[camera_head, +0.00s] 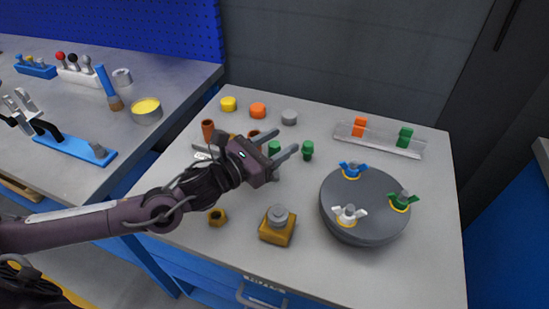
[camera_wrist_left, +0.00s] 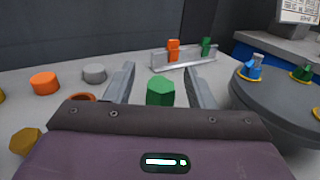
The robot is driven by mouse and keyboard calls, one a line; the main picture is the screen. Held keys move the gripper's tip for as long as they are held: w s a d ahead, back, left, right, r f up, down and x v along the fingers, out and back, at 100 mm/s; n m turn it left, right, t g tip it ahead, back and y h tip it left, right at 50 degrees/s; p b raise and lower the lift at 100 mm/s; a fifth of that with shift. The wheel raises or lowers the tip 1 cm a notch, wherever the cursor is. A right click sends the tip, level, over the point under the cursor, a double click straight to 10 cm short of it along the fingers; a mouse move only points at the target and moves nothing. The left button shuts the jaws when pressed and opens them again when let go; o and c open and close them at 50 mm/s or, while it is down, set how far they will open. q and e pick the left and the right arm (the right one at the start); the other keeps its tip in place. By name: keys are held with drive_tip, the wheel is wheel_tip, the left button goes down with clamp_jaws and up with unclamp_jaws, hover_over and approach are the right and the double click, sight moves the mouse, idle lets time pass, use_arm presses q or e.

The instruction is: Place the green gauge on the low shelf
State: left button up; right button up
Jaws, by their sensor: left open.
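My left gripper (camera_head: 284,143) is open over the middle of the grey bench. In the left wrist view a green hexagonal piece (camera_wrist_left: 160,91) stands between its two fingers, with a gap on each side. In the head view one green piece (camera_head: 274,148) shows between the fingers and another green piece (camera_head: 308,150) stands just beyond their tips. A low clear shelf (camera_head: 370,146) lies at the back right. A green block (camera_head: 404,137) and an orange block (camera_head: 360,126) stand on it. I cannot tell which green item is the gauge.
A round dark flanged shell (camera_head: 365,228) with blue, white and green wing nuts stands at the right. A brass block (camera_head: 277,228) sits at the front. Yellow, orange and grey caps (camera_head: 258,110) line the back. Free bench lies between the green pieces and the shelf.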

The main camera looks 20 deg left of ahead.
use_arm(q)
drive_tip(key=shift+w+d, duration=0.35)
drive_tip(key=shift+w, duration=0.2)
drive_tip(key=shift+c, duration=0.4)
drive_tip(key=c, duration=1)
drive_tip(key=shift+r, duration=0.15)
